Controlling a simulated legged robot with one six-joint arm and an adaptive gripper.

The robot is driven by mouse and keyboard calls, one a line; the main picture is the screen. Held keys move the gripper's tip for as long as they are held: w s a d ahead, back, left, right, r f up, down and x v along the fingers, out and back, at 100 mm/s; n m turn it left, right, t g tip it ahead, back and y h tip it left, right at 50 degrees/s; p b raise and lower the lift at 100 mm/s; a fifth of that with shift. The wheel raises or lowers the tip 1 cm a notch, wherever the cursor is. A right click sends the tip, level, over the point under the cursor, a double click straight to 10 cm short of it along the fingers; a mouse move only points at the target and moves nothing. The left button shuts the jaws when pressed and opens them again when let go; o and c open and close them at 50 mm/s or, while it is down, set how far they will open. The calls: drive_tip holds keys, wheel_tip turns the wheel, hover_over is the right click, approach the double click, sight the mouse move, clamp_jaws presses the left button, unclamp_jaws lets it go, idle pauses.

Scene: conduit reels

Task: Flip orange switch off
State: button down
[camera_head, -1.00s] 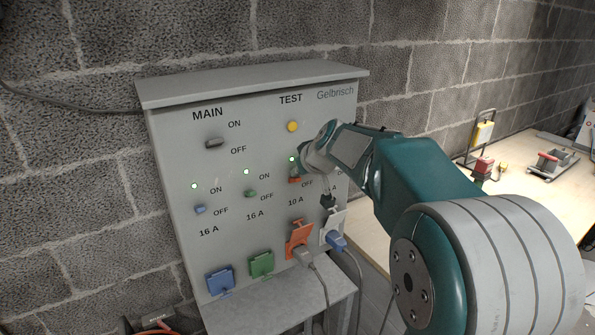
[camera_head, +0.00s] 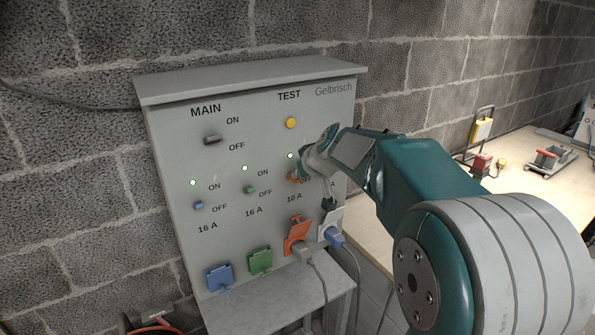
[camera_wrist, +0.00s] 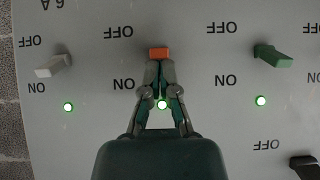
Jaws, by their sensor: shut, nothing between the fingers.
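The orange switch (camera_wrist: 159,53) shows on the panel in the wrist view, just ahead of my fingertips. My gripper (camera_wrist: 160,72) is shut and empty, its fingertips at the switch's ON-side edge; I cannot tell whether they touch it. The wrist picture is upside down, so OFF lies toward its top. A green light (camera_wrist: 162,104) is lit by this switch, between the gripper's finger links. In the head view, the orange switch (camera_head: 293,178) is partly hidden by my gripper (camera_head: 302,168).
A white switch (camera_wrist: 52,66) and a green switch (camera_wrist: 274,57) flank the orange one. A blue switch (camera_head: 199,205), the MAIN switch (camera_head: 212,140) and a yellow TEST button (camera_head: 291,123) are on the same panel. Plugs and socket covers sit below. A wooden table (camera_head: 522,187) stands right.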

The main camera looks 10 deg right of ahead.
drive_tip(key=shift+s+d+f, duration=0.1)
drive_tip(key=shift+s+f, duration=0.1)
drive_tip(key=shift+f, duration=0.15)
drive_tip(key=shift+r, duration=0.15)
drive_tip(key=shift+r, duration=0.65)
